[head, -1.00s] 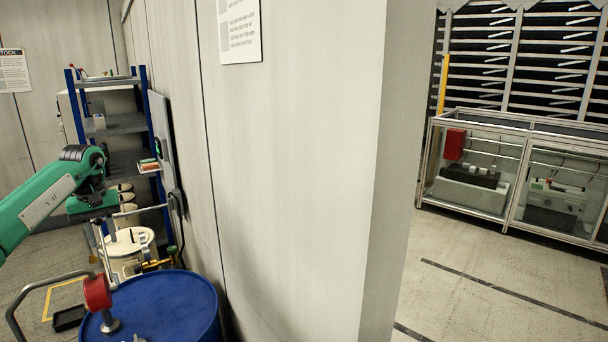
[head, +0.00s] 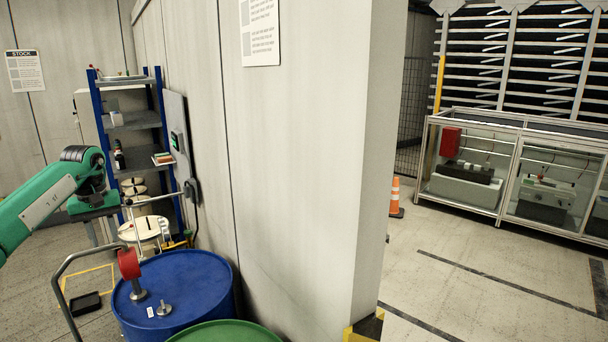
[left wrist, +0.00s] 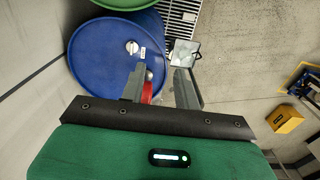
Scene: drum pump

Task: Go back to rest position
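My left gripper (head: 106,222) hangs from the green arm at the left of the head view, above and behind the blue drum as seen there. In the left wrist view its two grey fingers (left wrist: 160,86) are apart with nothing held between them. The blue drum (head: 190,278) stands by the wall and shows in the left wrist view (left wrist: 100,60). A red pump part (head: 129,264) on a grey stem stands on its lid; in the left wrist view it is mostly hidden behind a finger. My right gripper is in neither view.
A green drum (head: 226,334) stands in front of the blue one. A wall (head: 300,150) ends in a corner at the middle. A blue-post shelf (head: 133,120) stands behind. An orange cone (head: 395,198) and glass-sided cases (head: 515,170) are right; floor before them is clear.

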